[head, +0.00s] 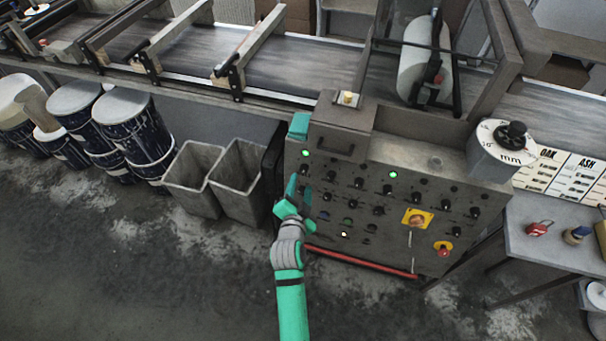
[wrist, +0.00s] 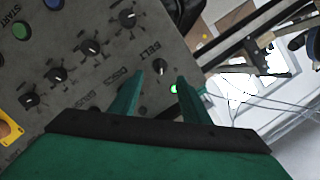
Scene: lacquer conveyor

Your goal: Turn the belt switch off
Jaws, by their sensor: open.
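The belt switch (wrist: 160,68) is a small dark rotary knob with a light pointer mark, labelled BELT, on the grey control panel (wrist: 95,75). In the head view the knob (head: 304,170) sits at the panel's upper left, just under a lit green lamp (head: 305,153). My gripper (head: 299,186) is at this left part of the panel. In the wrist view my gripper (wrist: 159,77) is open, with its green fingers on either side of the knob's position. I cannot tell whether they touch it. The lamp (wrist: 174,89) is lit beside the right finger.
Several similar knobs fill the panel, with a yellow-backed switch (head: 417,219) and a red button (head: 443,249) lower right. A red rail (head: 360,263) runs along the bottom. Grey bins (head: 238,182) stand left. A side table (head: 550,235) stands right. The floor in front is clear.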

